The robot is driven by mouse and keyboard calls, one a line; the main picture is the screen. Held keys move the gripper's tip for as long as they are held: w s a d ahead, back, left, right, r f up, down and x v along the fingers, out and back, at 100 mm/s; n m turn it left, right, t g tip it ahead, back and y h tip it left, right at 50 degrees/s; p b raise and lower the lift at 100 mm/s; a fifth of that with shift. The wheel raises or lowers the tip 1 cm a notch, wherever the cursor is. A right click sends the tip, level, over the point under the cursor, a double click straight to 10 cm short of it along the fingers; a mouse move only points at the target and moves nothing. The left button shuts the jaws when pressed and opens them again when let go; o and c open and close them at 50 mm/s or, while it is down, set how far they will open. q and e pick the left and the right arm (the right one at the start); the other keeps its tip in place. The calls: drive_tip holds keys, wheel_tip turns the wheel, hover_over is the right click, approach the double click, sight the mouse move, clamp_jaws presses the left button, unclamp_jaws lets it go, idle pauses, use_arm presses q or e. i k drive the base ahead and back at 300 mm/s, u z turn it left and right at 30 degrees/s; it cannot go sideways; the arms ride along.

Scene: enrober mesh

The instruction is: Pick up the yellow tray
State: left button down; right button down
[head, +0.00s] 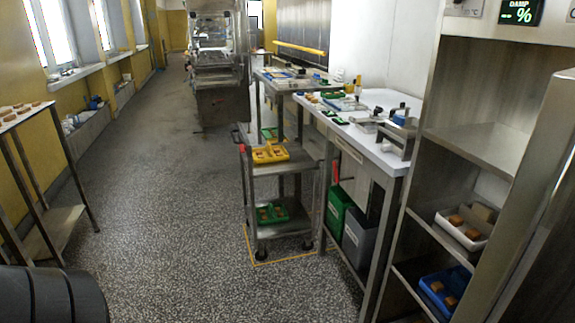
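Neither of my grippers shows in the head view, and nothing is seen touching the tray.
A green tray (284,218) lies on the trolley's lower shelf. A cluttered white-topped bench (385,152) and a shelf unit (470,140) with white and blue trays stand to the right. A metal table (20,118) is at left. The speckled floor between is clear.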

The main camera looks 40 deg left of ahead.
sight(268, 153)
drive_tip(key=u, duration=0.4)
drive_tip(key=k, duration=0.5)
drive_tip(key=u, duration=1.55)
drive_tip(key=i, duration=1.2)
drive_tip(key=u, duration=0.8)
drive_tip(key=i, duration=2.7)
drive_tip(key=z, duration=1.3)
drive_tip(key=i, duration=1.35)
drive_tip(key=z, duration=1.2)
